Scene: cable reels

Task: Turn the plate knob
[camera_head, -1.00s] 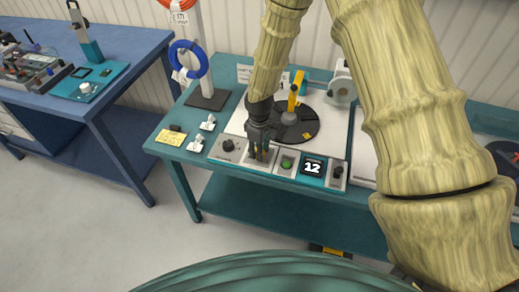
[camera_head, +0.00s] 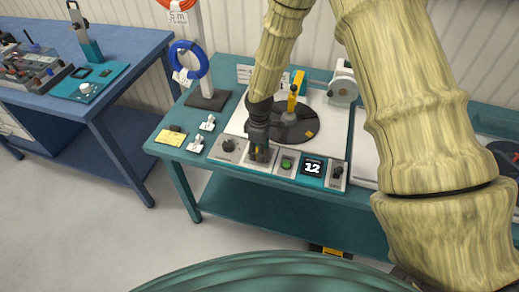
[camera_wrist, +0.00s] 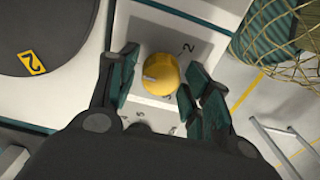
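The yellow round knob (camera_wrist: 160,74) shows in the wrist view on a pale panel with printed numbers, a "2" readable beside it. My gripper (camera_wrist: 158,82) has its two dark fingers with teal pads on either side of the knob. The fingers are apart, with a narrow gap at the left pad; I cannot tell whether the right pad touches. In the head view my gripper (camera_head: 261,154) points down at the front control strip, and its fingers largely hide the knob. The black round plate (camera_head: 290,125) with a yellow marker lies behind it.
The strip also carries a dark knob (camera_head: 228,146), a green button (camera_head: 287,163), a display (camera_head: 312,167) reading 12 and a dark switch (camera_head: 337,173). A yellow note (camera_head: 171,138) and white clips lie left. A post with a blue coil (camera_head: 190,59) stands behind.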

